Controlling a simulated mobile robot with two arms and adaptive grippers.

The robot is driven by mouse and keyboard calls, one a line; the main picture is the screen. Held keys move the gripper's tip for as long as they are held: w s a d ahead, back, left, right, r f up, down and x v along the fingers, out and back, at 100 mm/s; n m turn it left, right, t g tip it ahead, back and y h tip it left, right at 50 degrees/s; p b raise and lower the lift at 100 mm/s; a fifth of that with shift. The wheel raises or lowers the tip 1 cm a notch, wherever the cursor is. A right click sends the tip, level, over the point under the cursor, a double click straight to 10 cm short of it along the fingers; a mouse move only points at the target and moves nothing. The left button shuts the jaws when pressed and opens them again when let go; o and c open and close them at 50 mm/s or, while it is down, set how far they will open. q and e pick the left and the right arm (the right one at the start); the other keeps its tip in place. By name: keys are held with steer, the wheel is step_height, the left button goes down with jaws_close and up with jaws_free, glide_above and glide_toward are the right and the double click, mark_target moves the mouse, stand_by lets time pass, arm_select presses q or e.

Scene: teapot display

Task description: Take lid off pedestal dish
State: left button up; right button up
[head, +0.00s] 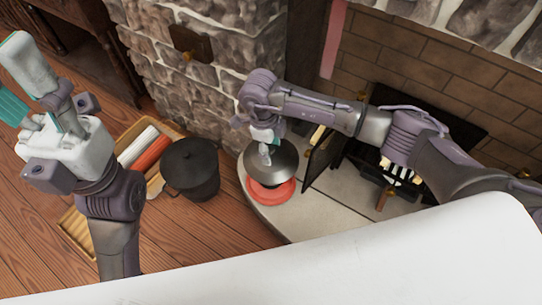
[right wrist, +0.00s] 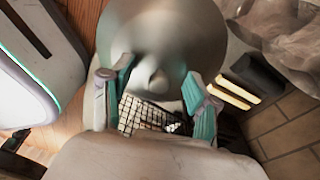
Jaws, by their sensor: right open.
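The grey domed lid (head: 283,160) with a pale knob is over the red pedestal dish (head: 284,193) on the stone hearth. The dish's red rim shows below the lid; I cannot tell whether the lid touches the dish. In the right wrist view the lid (right wrist: 165,35) fills the top middle, and its knob (right wrist: 152,80) is between my fingers. My right gripper (head: 265,150) is open at the lid's top, with its teal-padded fingers (right wrist: 158,95) on either side of the knob. My left gripper (head: 22,85) is raised, open and empty at the far left.
A black lidded pot (head: 190,170) stands on the wood floor left of the hearth (head: 310,220). A wooden tray (head: 76,228) with rolled items lies behind my left arm. The fireplace opening with a dark door (head: 320,160) is right of the lid. A stone wall (head: 185,75) rises behind.

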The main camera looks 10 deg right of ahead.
jaws_close()
steer(key=shift+s, duration=0.1)
